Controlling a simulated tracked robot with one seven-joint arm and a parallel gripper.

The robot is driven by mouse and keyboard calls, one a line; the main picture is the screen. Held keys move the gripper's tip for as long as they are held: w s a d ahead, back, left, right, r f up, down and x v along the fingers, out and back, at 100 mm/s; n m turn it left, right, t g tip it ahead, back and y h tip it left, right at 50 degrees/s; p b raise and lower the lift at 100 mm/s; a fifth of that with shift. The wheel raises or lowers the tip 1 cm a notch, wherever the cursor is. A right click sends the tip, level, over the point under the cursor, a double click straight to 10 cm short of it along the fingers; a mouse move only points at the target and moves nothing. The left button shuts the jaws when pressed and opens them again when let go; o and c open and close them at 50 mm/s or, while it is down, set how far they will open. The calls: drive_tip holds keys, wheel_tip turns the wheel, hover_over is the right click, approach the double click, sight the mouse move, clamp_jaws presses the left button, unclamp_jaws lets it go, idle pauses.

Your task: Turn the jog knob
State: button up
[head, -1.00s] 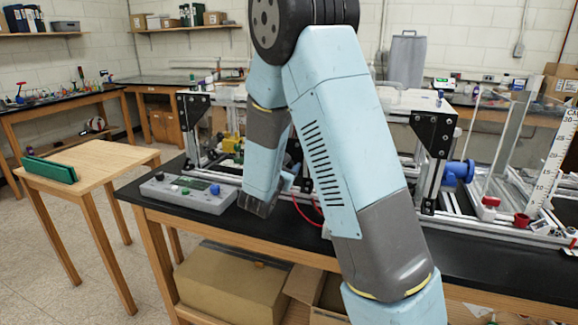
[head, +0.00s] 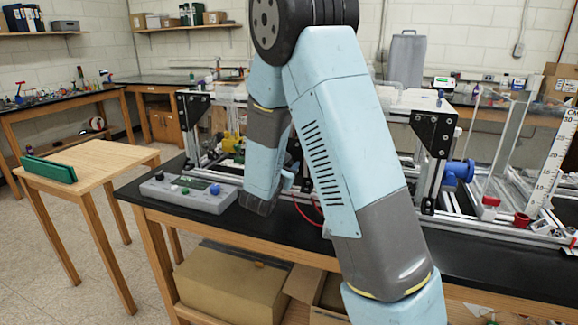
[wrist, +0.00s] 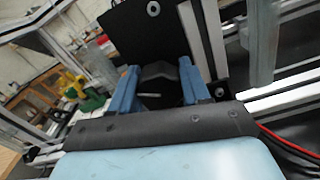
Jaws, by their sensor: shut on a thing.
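In the wrist view a dark knob (wrist: 158,74) with a pale line on its lower part sits between the two blue fingers of my gripper (wrist: 159,84). The fingers stand on either side of it, and my gripper is shut on it. A black plate (wrist: 128,28) stands right behind the knob. In the head view my arm hides the knob and most of my gripper, at the front of the extrusion frame.
A grey control box (head: 190,192) with coloured buttons lies on the black bench (head: 480,262), left of my wrist. A blue valve-like part (head: 460,170) sits to the right on the frame. Red cables (wrist: 285,143) run at the right in the wrist view.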

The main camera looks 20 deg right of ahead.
drive_tip(key=shift+d+n, duration=0.1)
drive_tip(key=shift+n, duration=0.2)
drive_tip(key=n, duration=0.4)
drive_tip(key=shift+n, duration=0.4)
drive_tip(key=shift+w+a+n, duration=0.1)
drive_tip(key=shift+a+n, duration=0.1)
drive_tip(key=shift+n, duration=2.3)
drive_tip(key=shift+a+r, duration=0.1)
drive_tip(key=o, duration=0.8)
drive_tip(key=shift+c, duration=0.2)
drive_tip(key=v, duration=1.3)
drive_tip(key=shift+s+a, duration=0.25)
drive_tip(key=shift+s, duration=0.1)
